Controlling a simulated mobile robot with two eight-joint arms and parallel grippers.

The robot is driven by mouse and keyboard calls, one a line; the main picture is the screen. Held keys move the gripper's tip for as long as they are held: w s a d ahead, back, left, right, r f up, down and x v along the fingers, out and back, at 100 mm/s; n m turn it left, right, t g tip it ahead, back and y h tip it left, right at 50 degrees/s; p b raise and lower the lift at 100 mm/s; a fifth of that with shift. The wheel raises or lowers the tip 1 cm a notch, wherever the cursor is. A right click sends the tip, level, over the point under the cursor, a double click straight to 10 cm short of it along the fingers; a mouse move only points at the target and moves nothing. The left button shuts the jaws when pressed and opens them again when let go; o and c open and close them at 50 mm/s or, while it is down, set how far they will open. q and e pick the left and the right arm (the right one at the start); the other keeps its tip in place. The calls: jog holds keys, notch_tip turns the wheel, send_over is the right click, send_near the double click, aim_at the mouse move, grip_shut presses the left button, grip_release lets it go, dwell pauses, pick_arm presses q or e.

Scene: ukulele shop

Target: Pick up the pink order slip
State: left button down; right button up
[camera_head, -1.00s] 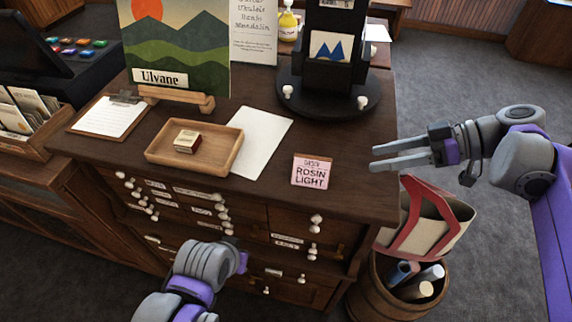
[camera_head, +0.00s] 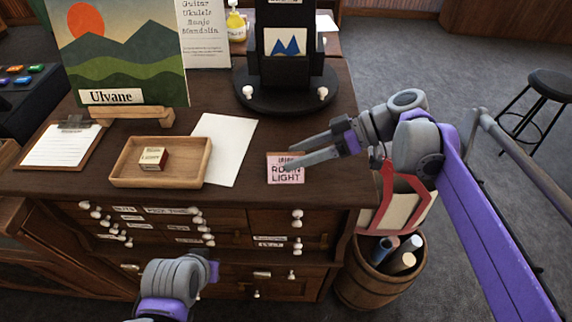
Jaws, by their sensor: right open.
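The pink order slip (camera_head: 286,172), lettered "ROSIN LIGHT", is on the dark wooden counter top near its front right edge. My right gripper (camera_head: 290,156) reaches in from the right. Its two fingers are apart, with nothing seen between them.
A wooden tray (camera_head: 207,160) with a small box (camera_head: 153,158) stands left of the slip, beside a white sheet (camera_head: 228,140). A round black stand (camera_head: 285,98) is behind. A barrel (camera_head: 371,283) with rolls is right of the counter. The clipboard (camera_head: 61,145) lies far left.

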aim_at(296, 155)
jog(key=shift+x, duration=1.55)
jog(key=shift+r, duration=0.1)
grip_shut()
